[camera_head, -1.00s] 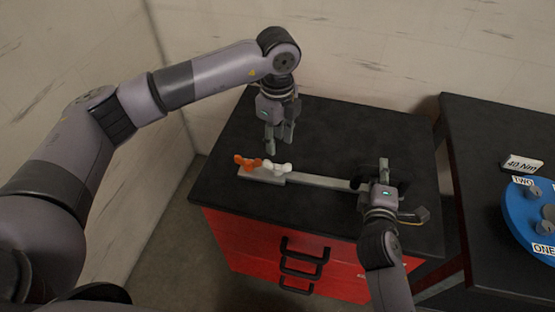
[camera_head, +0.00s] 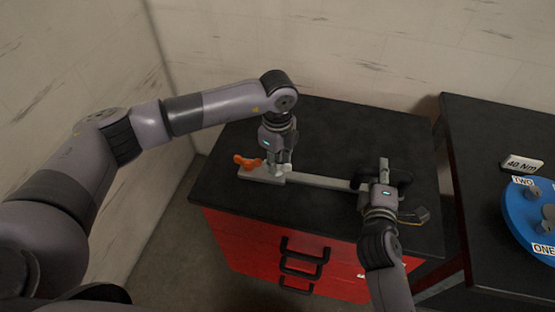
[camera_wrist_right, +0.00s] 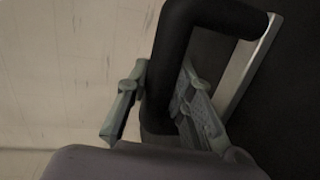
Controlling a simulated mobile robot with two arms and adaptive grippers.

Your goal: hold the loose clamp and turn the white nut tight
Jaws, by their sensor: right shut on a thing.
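The clamp lies on the black table top, with a long pale rail (camera_head: 318,182) running left to right. An orange wing nut (camera_head: 246,162) sits at the rail's left end. The white nut (camera_head: 278,171) is beside it on the right, mostly covered by my left gripper (camera_head: 279,165). That gripper points down at the white nut; whether its fingers are closed is hidden. My right gripper (camera_head: 380,182) is shut on the clamp's black handle (camera_head: 397,175) at the rail's right end. In the right wrist view the black handle (camera_wrist_right: 180,50) passes between the fingers.
The table (camera_head: 230,140) is a red drawer cabinet with a black top. A second black table stands at the right, with a blue round plate (camera_head: 520,215) marked ONE and TWO and a 40 Nm sign (camera_head: 522,164). Walls close off the back and left.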

